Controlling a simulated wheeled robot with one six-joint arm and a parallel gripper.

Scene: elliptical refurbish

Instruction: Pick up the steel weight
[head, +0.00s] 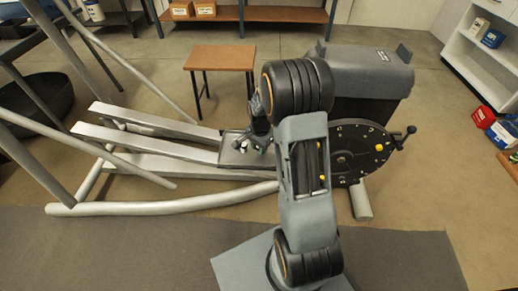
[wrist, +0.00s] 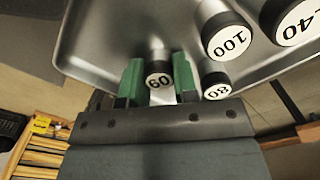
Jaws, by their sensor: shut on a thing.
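In the wrist view, a small steel weight (wrist: 159,78) with a white label that looks like 60 is between the green fingers of my gripper (wrist: 158,85). The fingers are shut on its sides. It is at the near edge of a metal tray (wrist: 110,35); I cannot tell whether it still touches the tray. Other weights stand in the tray: one marked 80 (wrist: 215,84) close to the right finger, one marked 100 (wrist: 224,36), and one marked 140 (wrist: 293,22). In the head view the tray (head: 235,158) is partly hidden by my arm, and my fingertips are hidden.
The tray sits by an elliptical machine with long grey rails (head: 150,145) and a black crank disc (head: 362,150). A small wooden stool (head: 219,57) stands behind. A shelf with boxes (head: 290,14) is at the back, a white cabinet (head: 490,60) at the right.

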